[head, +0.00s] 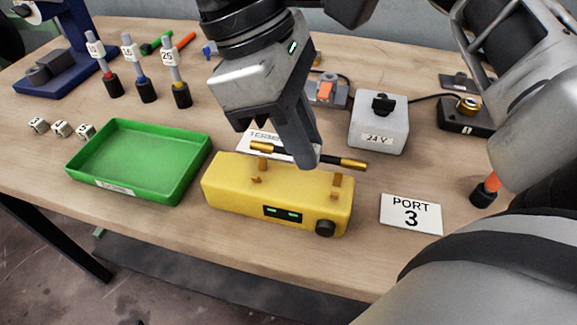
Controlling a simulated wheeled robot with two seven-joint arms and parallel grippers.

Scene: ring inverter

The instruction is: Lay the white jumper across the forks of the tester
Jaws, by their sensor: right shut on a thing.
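The tester is a yellow box (235,192) near the front edge of the table, with two copper-coloured forks standing on it, a left fork (262,166) and a right fork (337,183). My right gripper (304,158) is over the tester, pointing down, shut on a dark rod with brass ends, the jumper (349,163). The rod lies roughly along the line of the forks, at or just above their tops; I cannot tell whether it touches them. The finger hides its middle, and I see no white on it. My left gripper is not in view.
A green tray (140,163) is left of the tester. A "PORT 3" card (411,214) lies to the right. A grey 24 V box (379,125) and an orange switch (325,91) stand behind. Several labelled probes and white dice (61,129) are at the left.

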